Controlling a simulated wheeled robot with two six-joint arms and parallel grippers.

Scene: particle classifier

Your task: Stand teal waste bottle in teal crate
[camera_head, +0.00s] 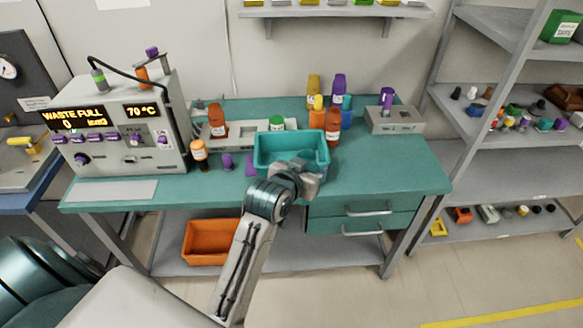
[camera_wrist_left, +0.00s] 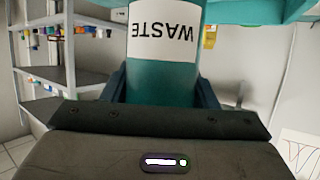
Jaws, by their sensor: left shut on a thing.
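The teal waste bottle (camera_wrist_left: 165,75) fills the middle of the left wrist view, with a white label reading WASTE upside down. My left gripper (camera_head: 308,180) is shut on it, with one finger on each side of the bottle in that view. A teal surface, probably the crate, crosses the top of the left wrist view (camera_wrist_left: 250,11). My right gripper is not in view.
A machine reading WASTE FULL (camera_head: 120,125) stands at the left. An orange bin (camera_head: 208,242) is on the lower shelf. The bench's right front is clear.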

